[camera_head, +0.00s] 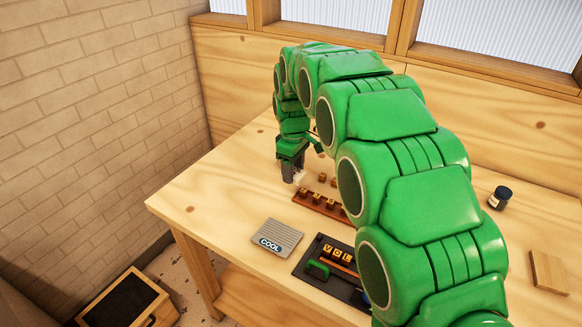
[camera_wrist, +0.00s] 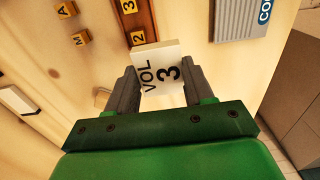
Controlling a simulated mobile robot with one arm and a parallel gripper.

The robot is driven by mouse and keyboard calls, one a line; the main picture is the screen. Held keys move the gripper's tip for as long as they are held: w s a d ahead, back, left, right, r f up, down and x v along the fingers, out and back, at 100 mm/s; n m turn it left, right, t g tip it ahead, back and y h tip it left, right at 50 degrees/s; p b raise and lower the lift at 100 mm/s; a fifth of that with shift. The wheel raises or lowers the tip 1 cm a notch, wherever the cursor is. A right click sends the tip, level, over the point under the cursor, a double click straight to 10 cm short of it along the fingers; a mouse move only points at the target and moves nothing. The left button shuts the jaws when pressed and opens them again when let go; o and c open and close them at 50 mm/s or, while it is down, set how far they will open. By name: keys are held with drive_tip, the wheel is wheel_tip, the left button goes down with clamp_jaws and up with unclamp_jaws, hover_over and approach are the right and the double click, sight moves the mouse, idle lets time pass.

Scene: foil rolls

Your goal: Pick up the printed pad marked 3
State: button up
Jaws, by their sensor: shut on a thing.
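The white printed pad marked VOL 3 (camera_wrist: 160,68) is between the two grey fingers of my gripper (camera_wrist: 160,88) in the wrist view. The fingers are shut on its sides, and its printed face shows to the camera. In the head view, my gripper (camera_head: 291,172) points down over the left part of the table, beyond the letter rack. A small pale bit of the pad (camera_head: 299,176) shows at the fingertips there. I cannot tell whether the pad touches the table.
A brown rack (camera_head: 300,197) with lettered blocks is close by. Nearer lie a grey COOL pad (camera_head: 277,232) and a dark tray (camera_head: 312,272) with VOL blocks and a green handle. A dark jar (camera_head: 499,198) and wooden block (camera_head: 549,272) are right. Another white piece (camera_wrist: 15,98) lies left.

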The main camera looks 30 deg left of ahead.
drive_tip(key=s+d+r, duration=0.3)
drive_tip(key=s+d, duration=0.1)
drive_tip(key=shift+s+d, duration=0.2)
drive_tip(key=shift+s, duration=0.2)
